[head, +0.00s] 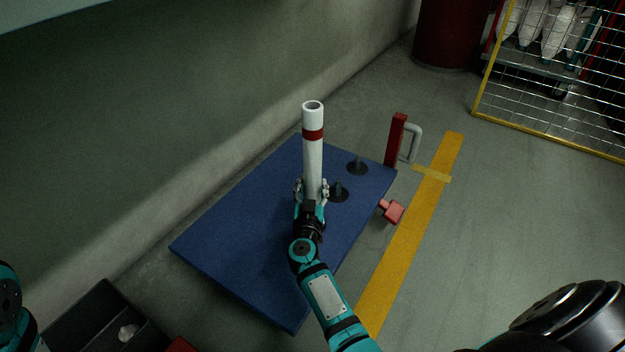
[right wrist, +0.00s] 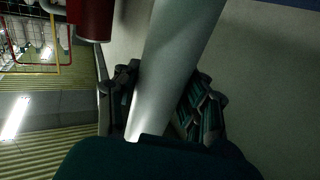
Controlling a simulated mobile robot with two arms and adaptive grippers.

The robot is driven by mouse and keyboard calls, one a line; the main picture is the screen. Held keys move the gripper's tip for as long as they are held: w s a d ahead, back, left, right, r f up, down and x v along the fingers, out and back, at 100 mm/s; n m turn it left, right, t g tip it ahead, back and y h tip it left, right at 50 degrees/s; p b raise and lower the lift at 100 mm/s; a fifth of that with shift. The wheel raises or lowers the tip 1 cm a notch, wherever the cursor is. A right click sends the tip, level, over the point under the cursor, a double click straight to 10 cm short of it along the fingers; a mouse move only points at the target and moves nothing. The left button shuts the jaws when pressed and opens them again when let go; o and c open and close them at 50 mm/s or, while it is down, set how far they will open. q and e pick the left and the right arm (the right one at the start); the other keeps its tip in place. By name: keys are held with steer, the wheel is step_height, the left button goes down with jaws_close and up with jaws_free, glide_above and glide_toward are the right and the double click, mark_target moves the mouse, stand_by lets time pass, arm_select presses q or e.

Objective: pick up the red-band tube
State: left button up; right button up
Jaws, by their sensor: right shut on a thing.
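The red-band tube (head: 313,155) is a white hollow cylinder with a red band near its top. It stands upright over the blue tabletop (head: 240,230) in the head view. My right gripper (head: 312,190) is shut on the tube's lower part, with a finger on each side. In the right wrist view, the tube (right wrist: 175,65) runs between the fingers of my right gripper (right wrist: 160,105). The tube's lower end is hidden by the gripper, so I cannot tell whether it touches the surface. My left gripper is not in view; only a bit of my left arm shows at the left edge.
Two dark discs with short pegs, one farther back (head: 357,167) and one nearer (head: 339,194), sit right of the tube. A red post with a grey handle (head: 397,140) stands at the table's right corner. A black bin (head: 100,320) is at lower left. A wire fence (head: 560,90) stands back right.

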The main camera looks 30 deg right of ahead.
jaws_close()
steer(key=shift+r, duration=0.1)
stand_by(0.3)
